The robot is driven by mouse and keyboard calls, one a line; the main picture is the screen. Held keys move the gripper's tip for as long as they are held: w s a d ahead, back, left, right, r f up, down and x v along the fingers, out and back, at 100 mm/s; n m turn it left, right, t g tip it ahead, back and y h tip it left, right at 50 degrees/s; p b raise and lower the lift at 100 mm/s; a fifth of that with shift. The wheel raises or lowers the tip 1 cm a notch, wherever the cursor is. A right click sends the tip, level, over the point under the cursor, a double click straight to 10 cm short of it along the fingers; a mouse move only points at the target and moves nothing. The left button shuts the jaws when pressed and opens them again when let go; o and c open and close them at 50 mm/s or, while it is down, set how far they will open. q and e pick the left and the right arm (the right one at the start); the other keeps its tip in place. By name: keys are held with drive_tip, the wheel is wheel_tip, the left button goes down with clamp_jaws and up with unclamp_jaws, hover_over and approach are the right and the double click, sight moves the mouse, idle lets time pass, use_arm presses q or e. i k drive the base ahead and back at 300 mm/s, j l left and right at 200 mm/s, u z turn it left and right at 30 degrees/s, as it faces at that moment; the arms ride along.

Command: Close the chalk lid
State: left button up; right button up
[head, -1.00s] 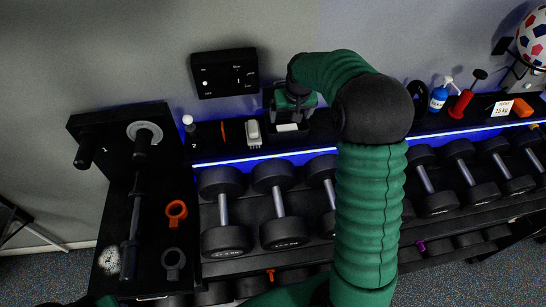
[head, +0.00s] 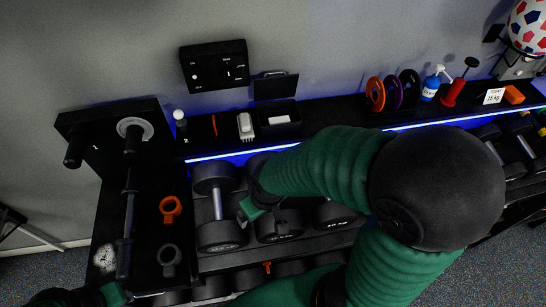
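The chalk box (head: 297,112) is a small black open-topped bin on the shelf below the wall, with a white chalk block (head: 279,120) inside. Its black chalk lid (head: 275,87) stands up, open, at the back of the box against the wall. My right gripper (head: 248,212) is below and in front of the shelf edge, over the dumbbells, apart from the lid. Its fingers are small and partly hidden, so I cannot tell whether they are open. Part of my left gripper (head: 112,295) shows at the bottom left edge, mostly cut off.
A white-grey device (head: 245,126) stands left of the chalk box. A black control panel (head: 214,66) is on the wall above. Coloured discs (head: 375,94) and a blue-white bottle (head: 431,86) stand to the right. Dumbbells (head: 218,205) fill the rack below the lit shelf edge.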

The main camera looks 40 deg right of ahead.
sight(265, 88)
drive_tip(key=z, duration=1.2)
